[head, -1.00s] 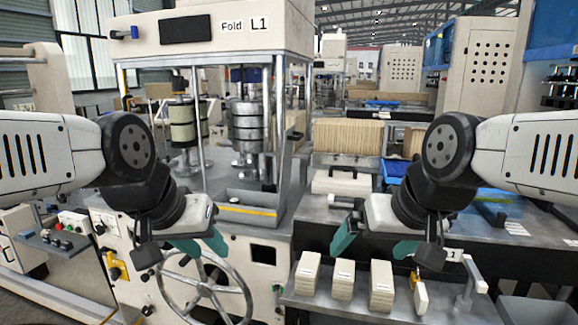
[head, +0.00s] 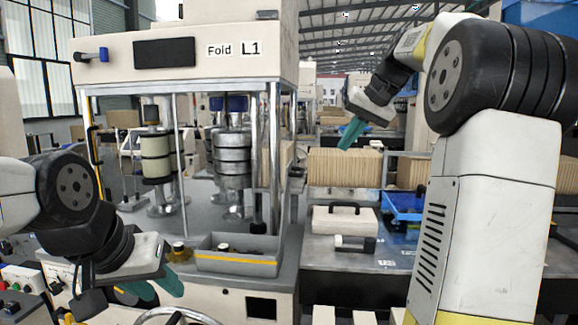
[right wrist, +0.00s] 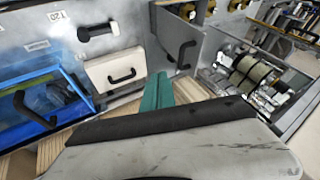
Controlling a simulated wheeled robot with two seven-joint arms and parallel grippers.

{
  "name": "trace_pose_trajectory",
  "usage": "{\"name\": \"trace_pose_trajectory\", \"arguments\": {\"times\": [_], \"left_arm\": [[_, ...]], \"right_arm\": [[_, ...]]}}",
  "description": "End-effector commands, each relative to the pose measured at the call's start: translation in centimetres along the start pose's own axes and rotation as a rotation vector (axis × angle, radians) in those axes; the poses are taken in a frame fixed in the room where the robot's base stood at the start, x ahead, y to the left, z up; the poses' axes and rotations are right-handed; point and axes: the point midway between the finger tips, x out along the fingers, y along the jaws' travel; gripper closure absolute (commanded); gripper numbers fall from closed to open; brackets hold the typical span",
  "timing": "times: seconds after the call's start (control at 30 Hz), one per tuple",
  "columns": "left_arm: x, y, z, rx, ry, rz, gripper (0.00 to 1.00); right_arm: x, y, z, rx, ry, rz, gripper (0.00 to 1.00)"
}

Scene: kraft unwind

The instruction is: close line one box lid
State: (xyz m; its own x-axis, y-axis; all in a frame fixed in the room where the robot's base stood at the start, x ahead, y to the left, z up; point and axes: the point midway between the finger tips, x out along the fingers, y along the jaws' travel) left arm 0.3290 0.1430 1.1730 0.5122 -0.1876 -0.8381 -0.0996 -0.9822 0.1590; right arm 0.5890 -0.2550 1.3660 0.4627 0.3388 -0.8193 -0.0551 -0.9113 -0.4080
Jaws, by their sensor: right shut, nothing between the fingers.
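A white box with a black handle (head: 335,221) stands on the grey bench right of the machine marked Fold L1 (head: 190,52). It also shows in the right wrist view (right wrist: 106,74), apart from my fingers. I cannot tell which box is line one's, or see an open lid for certain. My right gripper (head: 350,134) is raised in front of the upright brown sheets (head: 345,168), shut and empty. Its teal fingers (right wrist: 157,92) lie together in the right wrist view. My left gripper (head: 158,287) is low beside the grey bin, its teal fingers apart and empty.
A grey bin with a yellow stripe (head: 237,264) holds small parts at the machine's front. A blue tray (head: 404,206) lies on the bench at right. A small black-handled piece (head: 355,243) lies before the white box. My right arm hides the right side.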

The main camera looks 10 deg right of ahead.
Motion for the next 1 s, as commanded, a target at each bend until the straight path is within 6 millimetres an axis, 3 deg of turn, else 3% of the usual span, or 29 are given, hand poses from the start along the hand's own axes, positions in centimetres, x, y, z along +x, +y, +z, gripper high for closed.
{"name": "trace_pose_trajectory", "arguments": {"times": [0.27, 0.67, 0.8, 1.0], "left_arm": [[0.0, 0.0, 0.0, 0.0, 0.0, 0.0, 0.64], [0.0, 0.0, 0.0, 0.0, 0.0, 0.0, 0.64], [0.0, 0.0, 0.0, 0.0, 0.0, 0.0, 0.64], [0.0, 0.0, 0.0, 0.0, 0.0, 0.0, 0.64]], "right_arm": [[1.9, 0.2, -0.8, 0.0, -0.002, -0.005, 1.0], [10.2, 0.1, -0.7, 0.0, -0.003, -0.005, 1.0], [11.2, -1.9, -0.7, -0.005, 0.0, -0.005, 1.0], [12.0, -3.1, -0.6, -0.002, 0.001, -0.004, 1.0]]}}
